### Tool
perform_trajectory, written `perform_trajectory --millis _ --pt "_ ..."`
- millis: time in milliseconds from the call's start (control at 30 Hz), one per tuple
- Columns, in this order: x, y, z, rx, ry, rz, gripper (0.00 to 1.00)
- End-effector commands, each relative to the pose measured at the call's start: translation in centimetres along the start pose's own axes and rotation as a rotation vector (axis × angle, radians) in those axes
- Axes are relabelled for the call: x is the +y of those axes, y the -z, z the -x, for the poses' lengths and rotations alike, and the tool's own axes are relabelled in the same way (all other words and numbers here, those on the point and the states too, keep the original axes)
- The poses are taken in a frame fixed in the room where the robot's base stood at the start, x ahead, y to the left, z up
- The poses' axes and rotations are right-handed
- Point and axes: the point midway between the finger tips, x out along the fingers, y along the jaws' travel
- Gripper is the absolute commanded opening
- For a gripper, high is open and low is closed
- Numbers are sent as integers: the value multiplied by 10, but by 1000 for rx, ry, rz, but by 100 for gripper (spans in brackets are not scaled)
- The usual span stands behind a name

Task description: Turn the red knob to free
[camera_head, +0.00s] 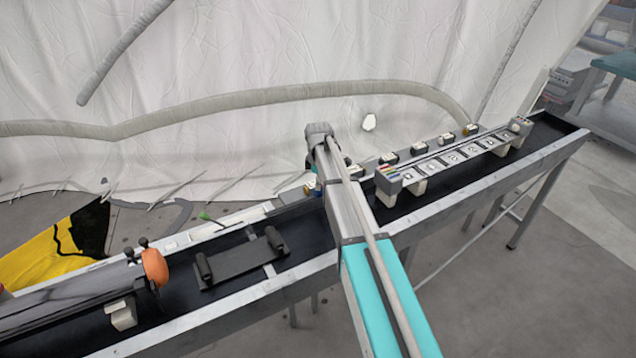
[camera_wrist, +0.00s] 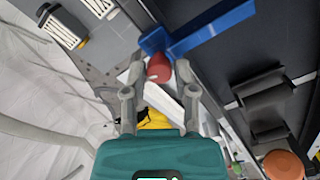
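The red knob (camera_wrist: 158,68) shows in the wrist view, between the two fingertips of my gripper (camera_wrist: 160,72). My gripper's grey fingers are spread, one on each side of the knob, with narrow gaps that look clear. I cannot tell how deep the knob sits between them. A blue bar (camera_wrist: 212,31) with a blue block lies just beyond the knob. In the head view my arm crosses the conveyor and hides the knob and fingers.
A long black conveyor (camera_head: 300,235) with metal rails runs across the scene. A dark bracket (camera_head: 240,258) and an orange round knob (camera_head: 155,267) are on its left part. A grey panel with buttons (camera_head: 450,160) stands right of my arm. White tent wall (camera_head: 230,60) rises behind.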

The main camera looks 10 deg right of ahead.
Motion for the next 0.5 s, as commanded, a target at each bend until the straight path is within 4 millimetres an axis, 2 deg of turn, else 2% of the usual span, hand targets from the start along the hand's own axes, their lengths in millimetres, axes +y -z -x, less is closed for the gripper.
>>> perform_trajectory --millis 33,100,133,500 --pt "0 0 0 0 0 0 52" --pt "0 0 0 0 0 -1 65" --pt "0 0 0 0 -1 -1 67" --pt "0 0 0 0 -1 -3 67"
